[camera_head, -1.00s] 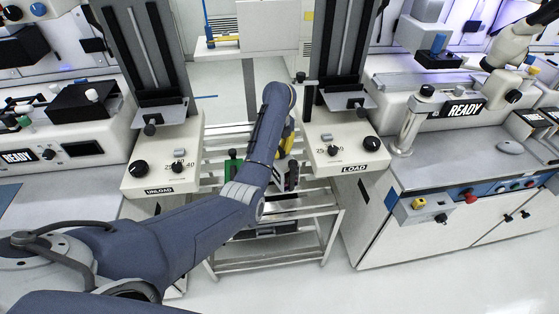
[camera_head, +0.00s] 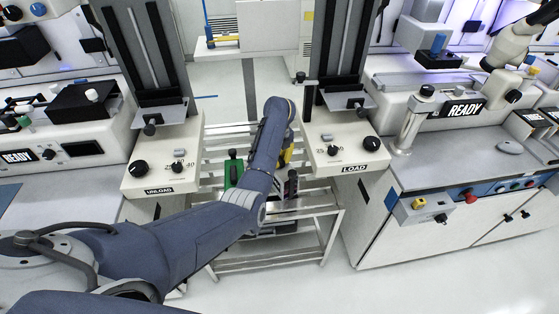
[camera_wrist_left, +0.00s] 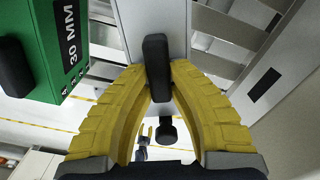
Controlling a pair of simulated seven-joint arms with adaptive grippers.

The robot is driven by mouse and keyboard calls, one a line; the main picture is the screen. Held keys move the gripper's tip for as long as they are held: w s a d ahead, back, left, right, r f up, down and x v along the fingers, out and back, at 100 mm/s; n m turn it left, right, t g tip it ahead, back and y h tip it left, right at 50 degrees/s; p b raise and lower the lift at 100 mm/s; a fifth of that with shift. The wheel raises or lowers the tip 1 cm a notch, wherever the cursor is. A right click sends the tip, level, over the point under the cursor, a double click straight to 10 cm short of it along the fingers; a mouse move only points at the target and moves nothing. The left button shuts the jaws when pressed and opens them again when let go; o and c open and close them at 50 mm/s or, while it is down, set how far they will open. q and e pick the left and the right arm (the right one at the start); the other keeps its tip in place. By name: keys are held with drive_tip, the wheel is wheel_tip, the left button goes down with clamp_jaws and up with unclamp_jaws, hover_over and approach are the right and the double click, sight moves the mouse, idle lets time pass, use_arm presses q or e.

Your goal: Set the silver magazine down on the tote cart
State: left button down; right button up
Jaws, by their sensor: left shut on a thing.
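The silver magazine (camera_wrist_left: 155,18) shows in the left wrist view as a grey body with a black handle (camera_wrist_left: 157,68). My left gripper (camera_wrist_left: 158,75) has its yellow fingers shut on that handle. In the head view my arm hides most of the magazine, and the yellow of the gripper (camera_head: 286,150) shows beside my wrist. The tote cart (camera_head: 270,265), a silver slatted rack, stands below the gripper between two white machines. I cannot tell whether the magazine touches the cart. My right gripper is not in view.
A green magazine (camera_head: 232,170) marked 30 MM (camera_wrist_left: 30,45) in the wrist view is close left of the held one. The UNLOAD machine (camera_head: 160,160) and LOAD machine (camera_head: 345,150) flank the cart. Cart slats show free at the front.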

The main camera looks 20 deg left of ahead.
use_arm(q)
drive_tip(key=c, duration=1.4)
unclamp_jaws()
drive_tip(key=shift+f, duration=0.15)
wheel_tip(320, 180, up, 9)
drive_tip(key=shift+r, duration=0.2)
wheel_tip(320, 180, up, 3)
drive_tip(key=shift+w+f, duration=0.1)
drive_tip(key=shift+w, duration=0.05)
